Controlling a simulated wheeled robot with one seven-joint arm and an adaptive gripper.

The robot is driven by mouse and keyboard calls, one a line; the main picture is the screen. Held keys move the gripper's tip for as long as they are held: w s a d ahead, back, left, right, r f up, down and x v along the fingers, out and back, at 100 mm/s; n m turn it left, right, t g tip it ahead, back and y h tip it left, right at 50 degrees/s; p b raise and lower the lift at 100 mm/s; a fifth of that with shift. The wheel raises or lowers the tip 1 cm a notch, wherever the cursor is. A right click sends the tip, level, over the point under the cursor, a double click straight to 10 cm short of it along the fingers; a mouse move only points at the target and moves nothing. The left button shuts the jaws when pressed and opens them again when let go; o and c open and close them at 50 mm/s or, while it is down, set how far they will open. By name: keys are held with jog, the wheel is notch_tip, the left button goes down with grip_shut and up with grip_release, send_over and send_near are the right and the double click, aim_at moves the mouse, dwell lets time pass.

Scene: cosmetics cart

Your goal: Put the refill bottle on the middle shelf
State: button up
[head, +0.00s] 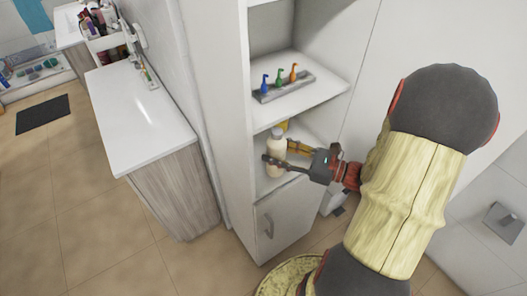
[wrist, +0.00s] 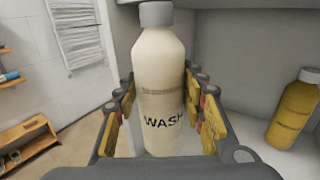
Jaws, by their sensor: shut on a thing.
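The refill bottle is a cream bottle (head: 278,144) with a grey cap, marked "WASH" in the wrist view (wrist: 161,78). My gripper (head: 278,155) is shut on its body, one finger on each side, and the bottle stands upright between the pads in the wrist view. The bottle is at the open compartment of the white cabinet, just over the lower shelf board (head: 268,183). I cannot tell whether its base touches the board. The shelf above (head: 318,98) holds a grey rack (head: 284,87) with three small coloured items.
A yellow bottle with a grey cap (wrist: 296,108) stands deeper in the same compartment, to the right in the wrist view. Cabinet side walls and the shelf overhead bound the space. A closed door (head: 280,222) is below. A white counter (head: 138,115) stands to the left.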

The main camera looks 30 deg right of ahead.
jog(key=shift+w+d+f+b, duration=0.25)
jog(key=shift+w+f+b, duration=0.65)
jog(key=shift+w+f, duration=0.8)
jog(key=shift+w+d+f+b, duration=0.25)
jog(key=shift+w+f+b, duration=0.7)
jog(key=shift+w+f, duration=0.75)
jog(key=shift+w+d+f+b, duration=0.25)
jog(key=shift+w+f+b, duration=0.85)
jog(key=shift+f, duration=1)
jog(key=shift+w+f, duration=0.1)
jog(key=shift+w, duration=0.05)
jog(key=o, duration=1.4)
